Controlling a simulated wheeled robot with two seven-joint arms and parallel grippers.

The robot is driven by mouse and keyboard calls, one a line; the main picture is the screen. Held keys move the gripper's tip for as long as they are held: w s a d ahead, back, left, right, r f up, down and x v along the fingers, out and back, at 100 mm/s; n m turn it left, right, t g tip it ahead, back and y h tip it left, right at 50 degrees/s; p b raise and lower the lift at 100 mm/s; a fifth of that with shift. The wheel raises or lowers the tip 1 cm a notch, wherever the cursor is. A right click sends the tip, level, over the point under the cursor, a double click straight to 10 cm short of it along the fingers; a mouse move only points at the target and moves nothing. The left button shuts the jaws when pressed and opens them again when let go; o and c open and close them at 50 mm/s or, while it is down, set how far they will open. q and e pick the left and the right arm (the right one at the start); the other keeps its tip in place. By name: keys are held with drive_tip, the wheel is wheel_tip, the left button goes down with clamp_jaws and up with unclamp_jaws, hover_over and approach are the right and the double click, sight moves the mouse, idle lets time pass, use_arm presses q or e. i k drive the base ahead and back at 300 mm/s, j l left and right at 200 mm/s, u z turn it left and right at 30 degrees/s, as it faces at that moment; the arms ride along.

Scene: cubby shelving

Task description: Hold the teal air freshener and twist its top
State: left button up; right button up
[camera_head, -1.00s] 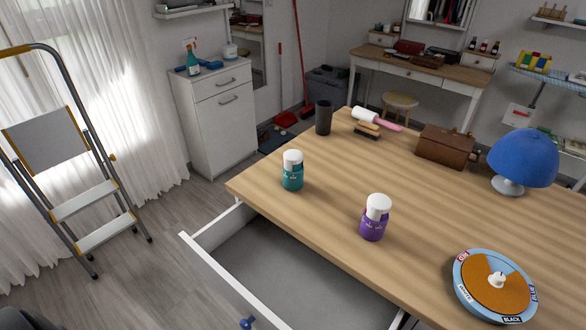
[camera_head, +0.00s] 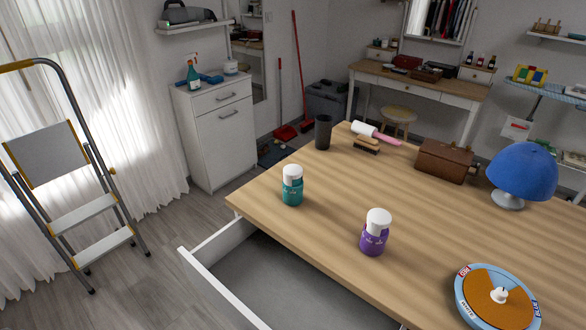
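The teal air freshener (camera_head: 292,192) stands upright near the left end of the wooden table (camera_head: 330,210). It has a teal body and a white top (camera_head: 292,172). A similar purple container (camera_head: 375,238) with a white top stands to its right, closer to the table's front edge. Neither of my grippers shows in the view, and nothing is touching the teal air freshener.
An open, empty-looking drawer (camera_head: 290,285) juts out below the table's front edge. A round blue and orange board (camera_head: 490,305), a blue lamp (camera_head: 522,172), a brown box (camera_head: 444,161) and a dark cup (camera_head: 323,132) stand on the table. A stepladder (camera_head: 75,170) stands at left.

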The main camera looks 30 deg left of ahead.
sight(291, 171)
drive_tip(key=j+z, duration=0.2)
drive_tip(key=j, duration=0.55)
drive_tip(key=j+z, duration=0.2)
drive_tip(key=j, duration=0.5)
drive_tip(key=j+z, duration=0.15)
drive_tip(key=j, duration=0.6)
drive_tip(key=k+j+z, duration=0.2)
drive_tip(key=j, duration=0.5)
